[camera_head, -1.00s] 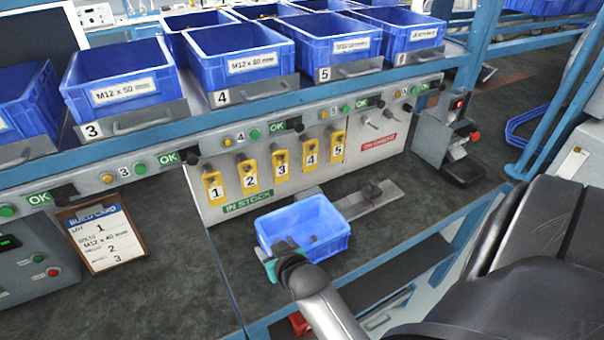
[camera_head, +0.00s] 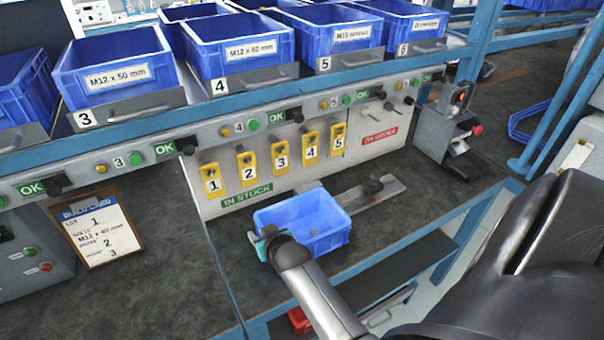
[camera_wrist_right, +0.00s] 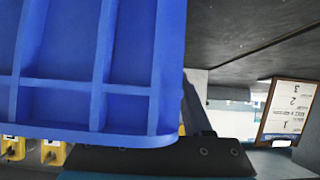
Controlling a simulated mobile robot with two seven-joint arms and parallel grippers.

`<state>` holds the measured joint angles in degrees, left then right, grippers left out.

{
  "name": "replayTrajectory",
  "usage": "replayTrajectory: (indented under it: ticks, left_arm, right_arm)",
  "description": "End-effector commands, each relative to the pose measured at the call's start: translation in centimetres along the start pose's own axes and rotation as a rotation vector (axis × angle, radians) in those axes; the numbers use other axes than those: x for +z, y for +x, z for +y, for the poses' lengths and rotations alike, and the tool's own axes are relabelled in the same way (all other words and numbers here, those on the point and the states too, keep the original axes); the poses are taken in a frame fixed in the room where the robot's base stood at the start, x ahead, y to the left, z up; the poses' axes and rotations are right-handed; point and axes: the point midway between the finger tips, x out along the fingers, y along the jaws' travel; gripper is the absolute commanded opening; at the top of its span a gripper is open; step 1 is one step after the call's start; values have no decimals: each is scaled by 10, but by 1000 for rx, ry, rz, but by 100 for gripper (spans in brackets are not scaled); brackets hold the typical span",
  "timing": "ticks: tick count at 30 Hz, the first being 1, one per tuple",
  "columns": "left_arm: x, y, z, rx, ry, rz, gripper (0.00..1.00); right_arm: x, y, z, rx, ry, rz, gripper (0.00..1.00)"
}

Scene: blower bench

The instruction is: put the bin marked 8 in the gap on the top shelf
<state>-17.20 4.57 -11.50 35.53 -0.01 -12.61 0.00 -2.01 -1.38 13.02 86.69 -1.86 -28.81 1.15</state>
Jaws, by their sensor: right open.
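A blue bin (camera_head: 318,241) stands upright on the bench top, and no number shows on it. Its ribbed wall (camera_wrist_right: 85,100) fills the left of the right wrist view. My right gripper (camera_head: 263,244) is open at the bin's left side, close against the wall; whether it touches cannot be told. My right wrist hides the bin's near left corner. The shelf (camera_head: 130,129) above carries a row of blue bins over plates marked 3, 4, 5 and 6. No gap shows in the part of the row in view. My left gripper is not in view.
A panel with yellow numbered tags (camera_head: 280,156) stands behind the bin. A metal slide (camera_head: 385,192) lies to its right. A build card (camera_head: 97,230) leans at left, also in the right wrist view (camera_wrist_right: 290,112). Bare bench (camera_head: 160,280) lies left of the bin.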

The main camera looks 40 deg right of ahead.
Motion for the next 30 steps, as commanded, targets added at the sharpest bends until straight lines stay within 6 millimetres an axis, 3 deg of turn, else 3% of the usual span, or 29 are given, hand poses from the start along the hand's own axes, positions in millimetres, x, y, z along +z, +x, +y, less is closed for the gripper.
replayTrajectory:
  ticks: [2, 14, 30]
  left_arm:
    - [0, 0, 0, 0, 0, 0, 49]
    - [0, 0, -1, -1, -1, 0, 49]
    - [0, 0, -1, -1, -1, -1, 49]
  right_arm:
    - [0, 0, 0, 0, 0, 0, 46]
    - [0, 0, 0, 0, 0, 0, 1]
    - [0, 0, 0, 0, 0, -1, 0]
